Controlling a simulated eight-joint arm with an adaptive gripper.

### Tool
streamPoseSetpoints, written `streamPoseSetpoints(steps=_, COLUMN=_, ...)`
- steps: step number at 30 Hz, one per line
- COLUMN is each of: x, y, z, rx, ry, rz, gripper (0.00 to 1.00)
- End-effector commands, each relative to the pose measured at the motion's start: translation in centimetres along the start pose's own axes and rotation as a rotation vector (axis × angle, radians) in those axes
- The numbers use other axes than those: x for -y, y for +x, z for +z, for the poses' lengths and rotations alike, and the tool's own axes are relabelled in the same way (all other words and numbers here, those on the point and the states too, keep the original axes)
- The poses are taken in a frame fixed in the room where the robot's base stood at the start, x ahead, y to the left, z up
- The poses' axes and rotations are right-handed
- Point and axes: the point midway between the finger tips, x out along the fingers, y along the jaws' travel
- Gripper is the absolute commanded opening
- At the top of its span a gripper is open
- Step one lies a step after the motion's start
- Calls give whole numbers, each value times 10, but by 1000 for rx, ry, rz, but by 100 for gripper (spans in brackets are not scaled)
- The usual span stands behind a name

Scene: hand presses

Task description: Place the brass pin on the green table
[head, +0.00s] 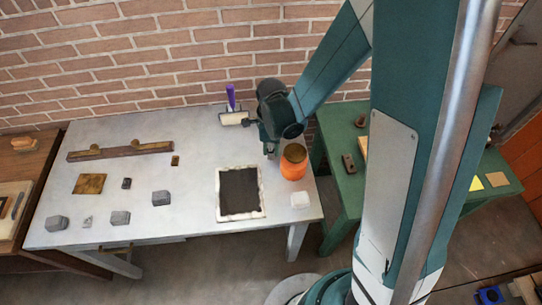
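The green table (345,207) stands at the right, partly hidden behind my arm. My gripper (270,150) points down over the right end of the pale table (200,118), just left of an orange jar (294,163) with a brown lid. Its fingers are small and dark here, so I cannot tell whether they are open or shut, or whether they hold anything. I cannot make out the brass pin for certain. A small brown piece (175,160) lies on the pale table, too small to identify.
On the pale table are a wooden bar (120,151) with two knobs, a brass-coloured plate (89,184), several grey blocks, a white-framed dark panel (239,192), a purple-handled tool (231,97) and a white cup (300,200). Brown pieces (348,163) stand on the green table's left part.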

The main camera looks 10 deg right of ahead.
Motion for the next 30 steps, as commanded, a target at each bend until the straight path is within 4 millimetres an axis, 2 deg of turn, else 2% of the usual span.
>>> streamPoseSetpoints(steps=10, x=0, y=-2, z=0, rx=0, ry=0, rz=0, gripper=0)
streamPoseSetpoints(steps=16, x=0, y=-10, z=0, rx=0, ry=0, rz=0, gripper=0)
streamPoseSetpoints(steps=23, x=-1, y=-31, z=0, rx=0, ry=0, rz=0, gripper=0)
streamPoseSetpoints(steps=30, x=0, y=-60, z=0, rx=0, ry=0, rz=0, gripper=0)
